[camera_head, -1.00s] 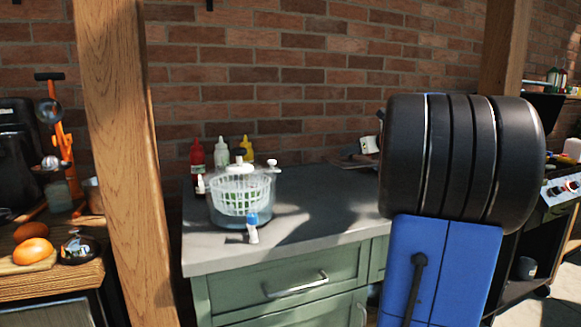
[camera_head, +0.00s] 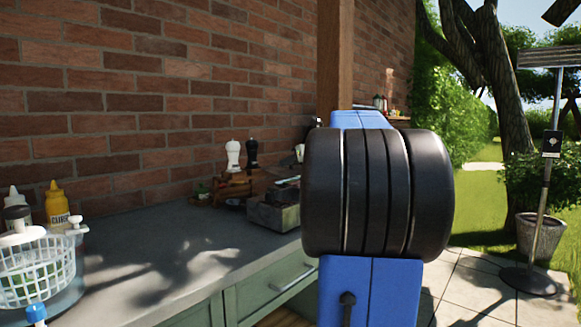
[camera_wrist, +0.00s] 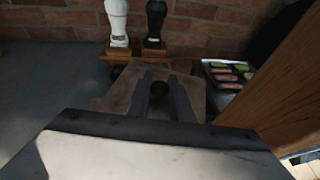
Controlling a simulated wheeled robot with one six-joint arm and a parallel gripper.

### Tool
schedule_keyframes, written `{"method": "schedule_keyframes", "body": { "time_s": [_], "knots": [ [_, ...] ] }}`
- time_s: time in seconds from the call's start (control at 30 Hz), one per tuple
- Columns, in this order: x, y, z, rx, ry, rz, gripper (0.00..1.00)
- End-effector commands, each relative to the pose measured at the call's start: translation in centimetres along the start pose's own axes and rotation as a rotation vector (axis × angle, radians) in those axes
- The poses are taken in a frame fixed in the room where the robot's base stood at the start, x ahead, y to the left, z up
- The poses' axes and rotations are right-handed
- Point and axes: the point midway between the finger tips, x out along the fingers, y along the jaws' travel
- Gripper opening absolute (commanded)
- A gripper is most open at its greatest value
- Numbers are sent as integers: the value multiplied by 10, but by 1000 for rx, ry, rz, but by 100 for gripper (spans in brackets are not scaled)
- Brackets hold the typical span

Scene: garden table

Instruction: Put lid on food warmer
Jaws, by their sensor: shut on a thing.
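My gripper (camera_wrist: 159,95) shows in the wrist view, shut on a dark round knob (camera_wrist: 158,88). The knob belongs to a flat grey-brown lid (camera_wrist: 118,98), which hangs beneath the fingers. In the head view my arm hides most of the gripper and lid. A grey boxy container (camera_head: 272,213), seemingly the food warmer, stands on the counter just left of my arm; its right part is hidden. A tray with green and pink food pieces (camera_wrist: 228,72) lies right of the lid in the wrist view. I cannot tell whether it is part of the warmer.
White (camera_head: 233,156) and black (camera_head: 252,154) mills stand in a wooden holder by the brick wall. A salad spinner (camera_head: 38,270) and mustard bottle (camera_head: 57,203) are at the left. The grey counter (camera_head: 150,235) between is clear. A wooden post (camera_wrist: 285,90) is close right.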

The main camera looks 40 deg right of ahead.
Motion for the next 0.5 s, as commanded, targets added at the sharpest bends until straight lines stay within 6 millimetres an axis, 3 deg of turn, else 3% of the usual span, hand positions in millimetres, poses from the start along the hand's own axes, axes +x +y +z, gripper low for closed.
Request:
{"method": "schedule_keyframes", "body": {
  "time_s": [0.17, 0.5],
  "knots": [
    [0, 0, -2, 1, -1, -1, 0],
    [10, 0, -29, 3, 0, -1, 0]
  ]
}}
